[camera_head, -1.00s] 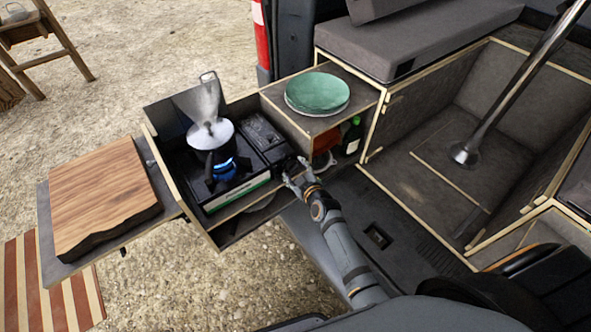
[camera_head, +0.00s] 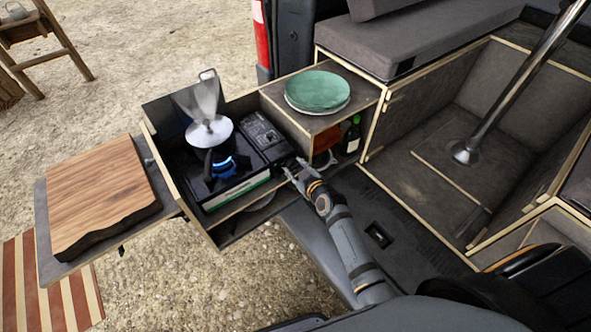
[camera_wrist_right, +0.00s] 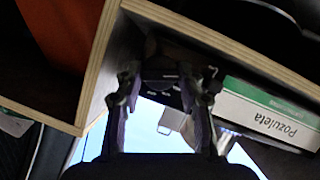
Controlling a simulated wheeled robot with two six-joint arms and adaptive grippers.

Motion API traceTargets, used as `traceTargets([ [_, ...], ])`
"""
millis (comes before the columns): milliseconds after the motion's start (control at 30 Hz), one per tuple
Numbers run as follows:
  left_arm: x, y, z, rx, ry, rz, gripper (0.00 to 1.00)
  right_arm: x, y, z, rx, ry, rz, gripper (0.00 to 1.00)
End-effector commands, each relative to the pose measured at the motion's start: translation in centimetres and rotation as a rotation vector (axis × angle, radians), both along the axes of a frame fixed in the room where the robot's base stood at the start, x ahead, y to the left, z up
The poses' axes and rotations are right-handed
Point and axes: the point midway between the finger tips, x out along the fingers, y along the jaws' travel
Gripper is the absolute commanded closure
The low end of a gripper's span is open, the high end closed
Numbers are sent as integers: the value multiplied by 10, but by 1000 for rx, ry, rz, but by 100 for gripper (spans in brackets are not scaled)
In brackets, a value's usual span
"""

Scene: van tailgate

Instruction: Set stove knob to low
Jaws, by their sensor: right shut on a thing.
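The stove's dark knob (camera_wrist_right: 163,73) shows between the fingers in the right wrist view. My right gripper (camera_head: 292,168) is at the right end of the stove front, and in the wrist view its fingers (camera_wrist_right: 168,88) are closed around the knob. In the head view the gripper hides the knob, and its setting cannot be read. My left gripper is not in view.
A wooden drawer wall (camera_head: 180,200) surrounds the stove. A cutting board (camera_head: 100,195) lies on the shelf at left. Green plates (camera_head: 317,90) rest on the cabinet right of the stove, above a green bottle (camera_head: 351,138). A green-and-white box (camera_wrist_right: 270,112) lies close to the gripper.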

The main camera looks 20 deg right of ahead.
Motion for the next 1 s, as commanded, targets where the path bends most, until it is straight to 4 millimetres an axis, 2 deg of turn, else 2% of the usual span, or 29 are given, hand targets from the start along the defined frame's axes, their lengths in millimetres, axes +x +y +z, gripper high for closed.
traceTargets([
  [567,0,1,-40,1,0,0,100,1,-4,-4,512,174,1,94],
  [1000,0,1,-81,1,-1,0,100,2,-7,-7,900,306,0,94],
])
